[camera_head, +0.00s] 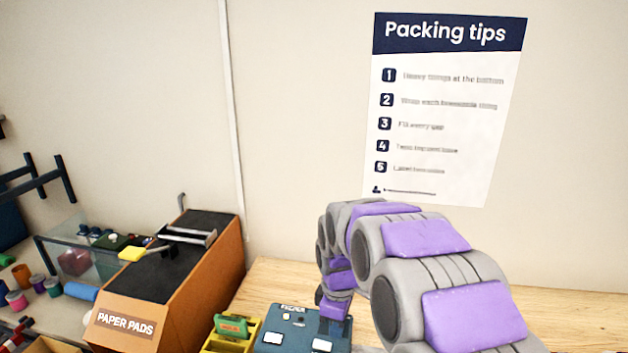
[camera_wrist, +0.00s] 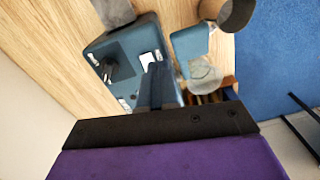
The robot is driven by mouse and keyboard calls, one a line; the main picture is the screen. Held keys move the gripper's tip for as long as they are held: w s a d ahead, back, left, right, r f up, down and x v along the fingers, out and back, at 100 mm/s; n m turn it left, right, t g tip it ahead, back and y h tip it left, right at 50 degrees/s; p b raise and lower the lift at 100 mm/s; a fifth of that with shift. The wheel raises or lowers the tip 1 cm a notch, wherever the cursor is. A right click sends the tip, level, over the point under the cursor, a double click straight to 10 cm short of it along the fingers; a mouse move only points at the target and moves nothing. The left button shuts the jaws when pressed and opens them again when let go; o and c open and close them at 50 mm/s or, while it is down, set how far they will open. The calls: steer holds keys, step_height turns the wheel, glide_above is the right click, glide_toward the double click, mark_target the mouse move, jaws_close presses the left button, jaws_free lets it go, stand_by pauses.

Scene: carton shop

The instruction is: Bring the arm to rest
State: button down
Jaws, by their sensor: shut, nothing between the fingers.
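My arm (camera_head: 425,255), grey with purple panels, is raised and bent over the right side of the wooden bench in the head view. Its far end points down near a dark blue box-like device (camera_head: 290,332). My gripper (camera_wrist: 160,72) shows in the wrist view as dark fingers ahead of a black and purple body. The fingers are shut with nothing between them. They overlap a blue-grey device (camera_wrist: 120,45) in that view; I cannot tell the gap to it. In the head view the fingertips cannot be made out.
The wooden bench (camera_head: 265,278) runs along the wall. An orange "PAPER PADS" box (camera_head: 178,325) stands left of the arm, beside a yellow tray (camera_head: 212,344) holding a green item. A clear bin (camera_head: 75,240) and several small rolls are farther left. A "Packing tips" poster (camera_head: 450,110) hangs behind.

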steer(key=s+d+r+m, duration=0.1)
steer(key=s+d+m, duration=0.2)
steer(key=s, duration=0.8)
steer(key=s+d+r+m+g, duration=0.1)
steer(key=s+d+m, duration=0.2)
steer(key=s+m, duration=0.3)
steer(key=s+d+m, duration=0.3)
steer(key=s+m, duration=0.2)
steer(key=s, duration=1.1)
steer(key=shift+s+r+g, duration=0.2)
steer(key=shift+r+g, duration=0.1)
steer(key=shift+r, duration=0.1)
